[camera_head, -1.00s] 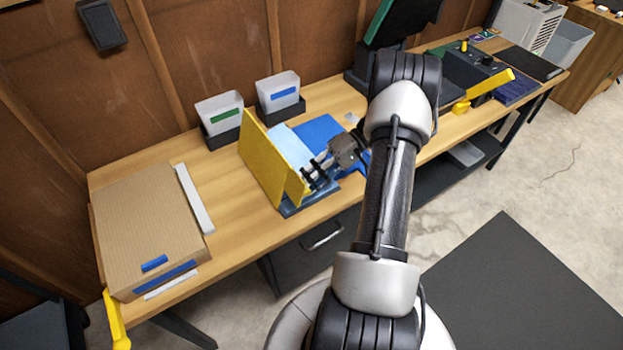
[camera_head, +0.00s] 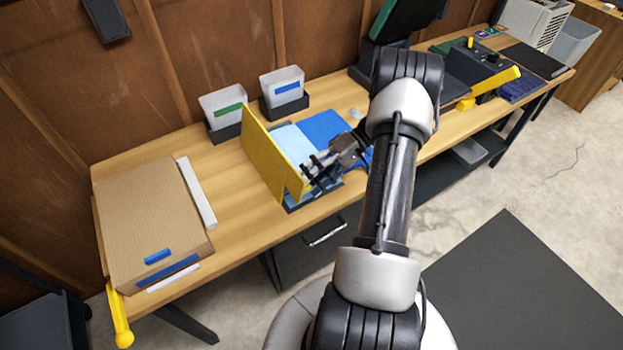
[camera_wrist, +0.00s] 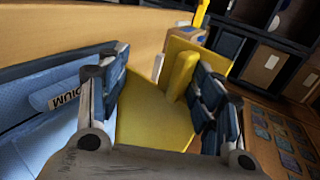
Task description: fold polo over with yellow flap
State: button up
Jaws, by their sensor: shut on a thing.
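The yellow flap (camera_head: 265,155) stands raised, close to upright, at the left side of the folding board (camera_head: 297,203). The light-blue polo (camera_head: 293,143) lies on the board to the right of the flap, partly hidden by flap and gripper. A blue panel (camera_head: 325,126) shows beside it. My gripper (camera_head: 312,177) is at the near end of the flap, on its polo side. In the wrist view, yellow flap (camera_wrist: 155,118) shows between the fingers of my gripper (camera_wrist: 160,85), which is shut on it. The polo (camera_wrist: 40,118) with a "MEDIUM" label is at left there.
Two bins with a green label (camera_head: 224,110) and a blue label (camera_head: 283,90) stand behind the board. A cardboard box (camera_head: 150,225) and a white strip (camera_head: 197,192) lie at left. The wooden bench (camera_head: 235,190) is clear between box and board. A yellow-handled device (camera_head: 490,88) stands at right.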

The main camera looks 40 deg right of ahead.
jog(key=shift+s+f, duration=0.15)
jog(key=shift+f, duration=0.2)
jog(key=v, duration=1.2)
jog(key=shift+r, duration=0.3)
jog(key=shift+c, duration=0.9)
